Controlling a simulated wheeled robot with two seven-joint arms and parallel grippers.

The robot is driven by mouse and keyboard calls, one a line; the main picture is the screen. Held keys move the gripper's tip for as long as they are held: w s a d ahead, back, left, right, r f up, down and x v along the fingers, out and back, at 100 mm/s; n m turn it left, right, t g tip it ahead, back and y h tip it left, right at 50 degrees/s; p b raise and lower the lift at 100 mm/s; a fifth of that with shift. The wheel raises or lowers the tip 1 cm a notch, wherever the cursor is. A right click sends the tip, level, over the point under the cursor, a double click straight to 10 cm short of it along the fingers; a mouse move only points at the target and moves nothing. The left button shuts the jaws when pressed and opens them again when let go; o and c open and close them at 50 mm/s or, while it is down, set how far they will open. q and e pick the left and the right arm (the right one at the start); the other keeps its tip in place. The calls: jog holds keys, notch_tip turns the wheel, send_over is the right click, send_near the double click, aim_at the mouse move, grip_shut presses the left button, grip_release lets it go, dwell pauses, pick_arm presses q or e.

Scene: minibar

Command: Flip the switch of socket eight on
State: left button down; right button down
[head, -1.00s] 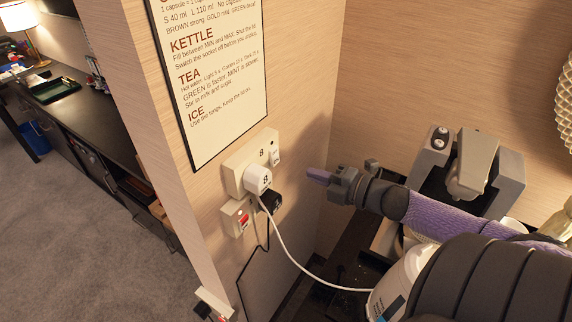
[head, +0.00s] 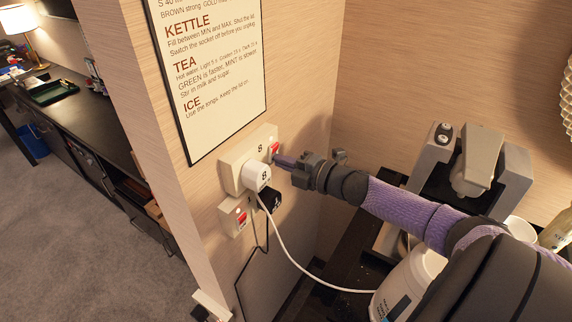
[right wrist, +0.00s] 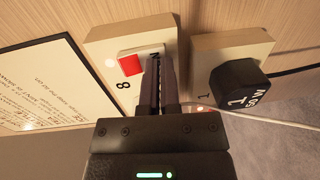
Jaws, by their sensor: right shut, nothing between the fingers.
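Socket eight (head: 240,153) is a cream wall plate marked 8, with a white plug (head: 257,177) in it. Its switch (head: 275,148) is at the plate's right end and shows a red face. In the right wrist view the red part of the switch (right wrist: 131,65) lies just left of my fingers. My right gripper (head: 278,160) is shut and empty, with its tips at the switch end of the plate; whether they touch it I cannot tell. My left gripper is not in view.
A second socket (head: 233,214) with a red switch and a black plug (head: 270,200) sits just below. A white cord (head: 290,254) hangs from the white plug. A framed sign (head: 213,80) is above. A grey coffee machine (head: 478,165) stands at the right.

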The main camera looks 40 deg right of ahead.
jog(key=p+v, duration=0.2)
jog(key=v, duration=0.8)
